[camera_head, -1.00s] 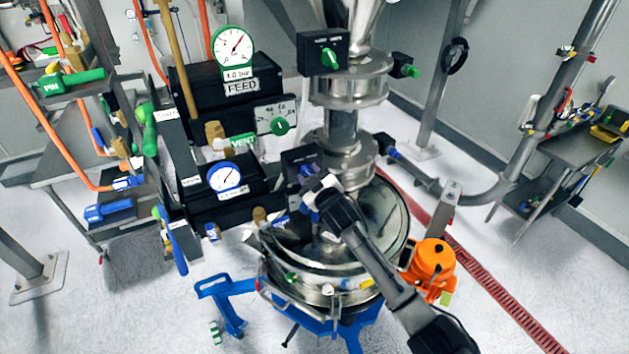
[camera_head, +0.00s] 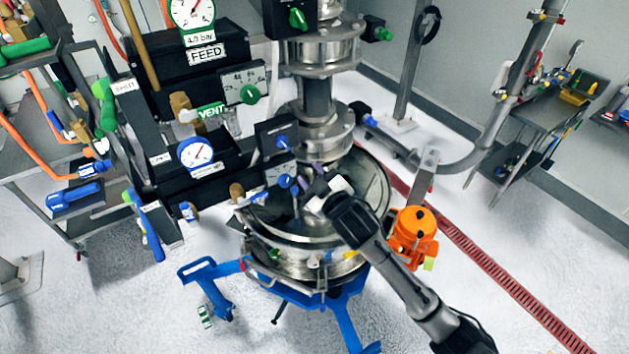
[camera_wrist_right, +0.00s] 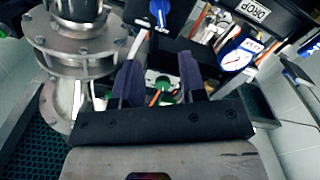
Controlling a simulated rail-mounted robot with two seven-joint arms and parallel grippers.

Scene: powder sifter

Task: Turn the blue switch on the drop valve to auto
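The drop side has a black panel with a white-faced, blue-rimmed gauge (camera_head: 196,153). Right of it a grey switch plate carries a blue switch (camera_head: 285,181). A black box (camera_head: 268,130) with another blue knob (camera_head: 282,142) is mounted just above. The label DROP (camera_wrist_right: 253,10) shows upside down in the right wrist view, near the gauge (camera_wrist_right: 236,58). A blue knob (camera_wrist_right: 160,10) is at the top there, beyond the fingers. My right gripper (camera_head: 310,188) is right of the blue switch, apart from it; its purple fingers (camera_wrist_right: 160,85) are open and empty. The switch's setting is too small to read.
The feed panel with a green switch (camera_head: 250,94) is above. A steel sifter bowl (camera_head: 372,190) lies under my right gripper, with an orange motor (camera_head: 413,235) to its right. A cart with blue and green handles stands left.

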